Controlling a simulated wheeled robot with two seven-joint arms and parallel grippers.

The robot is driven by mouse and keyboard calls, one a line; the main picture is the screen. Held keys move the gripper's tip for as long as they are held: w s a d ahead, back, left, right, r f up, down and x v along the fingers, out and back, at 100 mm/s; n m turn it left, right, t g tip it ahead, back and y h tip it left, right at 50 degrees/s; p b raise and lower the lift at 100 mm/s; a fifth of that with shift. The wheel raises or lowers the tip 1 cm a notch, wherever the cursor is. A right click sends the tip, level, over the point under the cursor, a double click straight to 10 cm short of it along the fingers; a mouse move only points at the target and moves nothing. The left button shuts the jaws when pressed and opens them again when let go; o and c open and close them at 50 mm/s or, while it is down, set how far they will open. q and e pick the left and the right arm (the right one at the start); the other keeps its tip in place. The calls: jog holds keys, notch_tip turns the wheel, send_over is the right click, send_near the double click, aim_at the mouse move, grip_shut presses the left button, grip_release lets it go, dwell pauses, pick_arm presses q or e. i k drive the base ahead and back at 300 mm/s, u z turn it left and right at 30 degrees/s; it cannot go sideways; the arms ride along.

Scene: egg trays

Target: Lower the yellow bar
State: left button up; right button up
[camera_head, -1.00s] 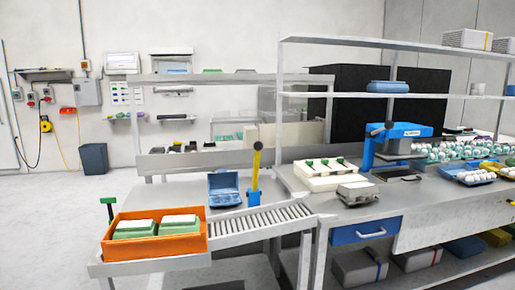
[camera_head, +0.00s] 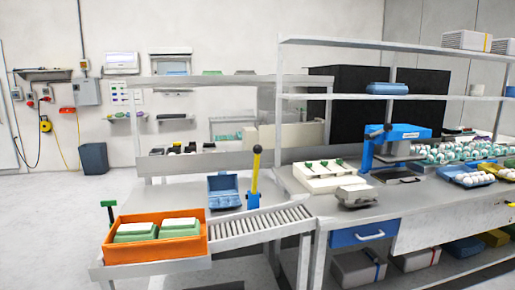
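The yellow bar (camera_head: 255,173) stands upright with a dark knob on top. It rises from a blue base (camera_head: 253,201) beside the roller conveyor (camera_head: 260,221). An open blue egg box (camera_head: 223,190) stands just left of it on the bench. Neither of my grippers shows in the head view.
An orange crate (camera_head: 155,258) with green and white cartons sits at the front left end of the conveyor. A grey device (camera_head: 356,195), a white box with green handles (camera_head: 328,176) and a blue press (camera_head: 400,140) stand on the right-hand bench. A shelf rail (camera_head: 390,97) runs above that bench.

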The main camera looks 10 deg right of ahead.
aim_at(258, 149)
jog(key=z, duration=0.25)
jog(key=i, duration=1.25)
